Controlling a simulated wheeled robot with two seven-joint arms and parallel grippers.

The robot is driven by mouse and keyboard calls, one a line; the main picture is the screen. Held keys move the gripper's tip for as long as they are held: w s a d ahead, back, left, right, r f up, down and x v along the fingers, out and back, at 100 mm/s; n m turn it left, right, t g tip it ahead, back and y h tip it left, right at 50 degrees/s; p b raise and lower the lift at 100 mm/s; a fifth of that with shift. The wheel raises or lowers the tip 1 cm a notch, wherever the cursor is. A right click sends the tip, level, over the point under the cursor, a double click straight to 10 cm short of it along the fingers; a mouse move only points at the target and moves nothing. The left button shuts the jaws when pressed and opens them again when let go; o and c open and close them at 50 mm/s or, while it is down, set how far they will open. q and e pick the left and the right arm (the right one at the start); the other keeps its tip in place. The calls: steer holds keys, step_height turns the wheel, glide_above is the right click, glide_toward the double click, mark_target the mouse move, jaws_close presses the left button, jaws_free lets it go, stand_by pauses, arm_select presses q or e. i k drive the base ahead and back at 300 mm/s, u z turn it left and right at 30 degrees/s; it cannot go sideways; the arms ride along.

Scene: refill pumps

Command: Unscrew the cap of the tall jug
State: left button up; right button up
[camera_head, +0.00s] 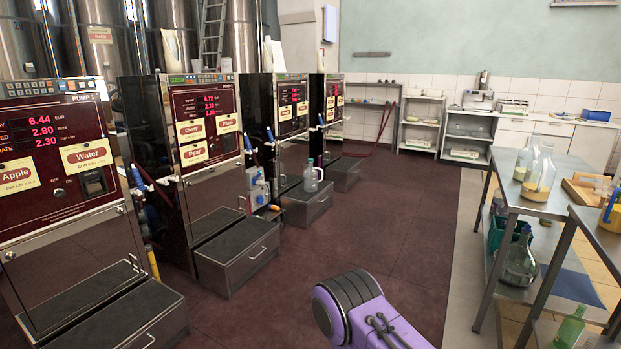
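I cannot tell for sure which vessel is the tall jug. A clear jug (311,180) with a small coloured top stands upright on a pump's drawer box, near the middle of the view. A glass jug (540,176) with yellowish contents stands on the metal table at the right, with another glass vessel (522,160) behind it. Neither gripper is in view; only a purple link of my arm shows at the bottom.
Pump cabinets (62,165) with drawer boxes (240,257) line the left side. The dark red floor (395,215) between is clear.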

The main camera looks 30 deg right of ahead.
mark_target(310, 175)
steer(key=u, duration=0.35)
steer(key=k, duration=0.25)
steer(key=z, duration=1.5)
steer(key=i, duration=2.2)
steer(key=z, duration=0.9)
steer(key=i, duration=4.95)
steer(key=u, duration=0.5)
steer(key=i, duration=1.1)
steer(key=u, duration=1.35)
steer(key=i, duration=0.8)
steer(key=u, duration=1.5)
steer(key=i, duration=0.85)
steer(key=u, duration=0.3)
